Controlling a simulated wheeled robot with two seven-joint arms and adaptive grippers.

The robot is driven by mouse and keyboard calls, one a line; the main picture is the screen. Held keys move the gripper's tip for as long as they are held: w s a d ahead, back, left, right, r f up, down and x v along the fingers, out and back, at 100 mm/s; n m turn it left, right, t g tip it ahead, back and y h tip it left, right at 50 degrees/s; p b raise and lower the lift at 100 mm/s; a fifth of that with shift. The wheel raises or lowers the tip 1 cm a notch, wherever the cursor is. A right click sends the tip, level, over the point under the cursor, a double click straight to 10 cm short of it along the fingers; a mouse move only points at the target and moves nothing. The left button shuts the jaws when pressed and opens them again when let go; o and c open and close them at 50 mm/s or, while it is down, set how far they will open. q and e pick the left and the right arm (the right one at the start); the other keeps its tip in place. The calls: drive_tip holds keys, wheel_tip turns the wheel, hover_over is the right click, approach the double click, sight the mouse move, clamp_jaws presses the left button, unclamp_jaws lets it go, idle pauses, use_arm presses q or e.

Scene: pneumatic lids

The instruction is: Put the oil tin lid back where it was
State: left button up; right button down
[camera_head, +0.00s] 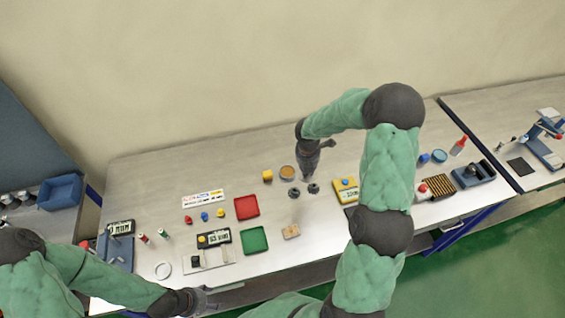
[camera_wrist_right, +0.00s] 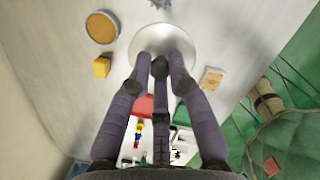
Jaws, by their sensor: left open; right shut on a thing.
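My right gripper (camera_head: 309,178) is above the middle of the bench. In the right wrist view its fingers (camera_wrist_right: 161,72) are closed on a pale round disc, which I take for the oil tin lid (camera_wrist_right: 163,38). In the head view I cannot make the lid out under the gripper. A round tin with an amber top face (camera_head: 288,172), seemingly the open oil tin, stands just left of my right gripper. It also shows at the upper left of the right wrist view (camera_wrist_right: 102,27). My left gripper (camera_head: 208,302) is open, low at the bench's front edge.
A yellow block (camera_head: 267,176) stands beside the tin. Small dark round parts (camera_head: 294,193) lie close below my right gripper. A red tray (camera_head: 247,207), a green tray (camera_head: 254,240) and a wooden block (camera_head: 291,231) lie nearer the front. The bench behind the tin is clear.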

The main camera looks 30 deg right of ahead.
drive_tip(key=shift+w+a+f, duration=0.1)
drive_tip(key=shift+w+f, duration=0.15)
drive_tip(key=shift+w, duration=0.2)
drive_tip(key=w+f, duration=0.3)
drive_tip(key=w, duration=0.1)
drive_tip(key=w+f+p, duration=0.1)
drive_tip(key=w+f, duration=0.1)
drive_tip(key=w, duration=0.2)
drive_tip(key=w+f+p, duration=0.1)
drive_tip(key=w+f, duration=0.2)
drive_tip(key=w, duration=0.1)
drive_tip(key=shift+a+f, duration=0.2)
drive_tip(key=shift+f, duration=0.15)
drive_tip(key=shift+w+f, duration=0.25)
drive_tip(key=shift+f, duration=0.1)
drive_tip(key=shift+f+p, duration=0.7)
drive_tip(key=shift+f, duration=0.75)
drive_tip(key=shift+f, duration=0.1)
drive_tip(key=shift+f+b, duration=0.3)
drive_tip(key=shift+b, duration=0.15)
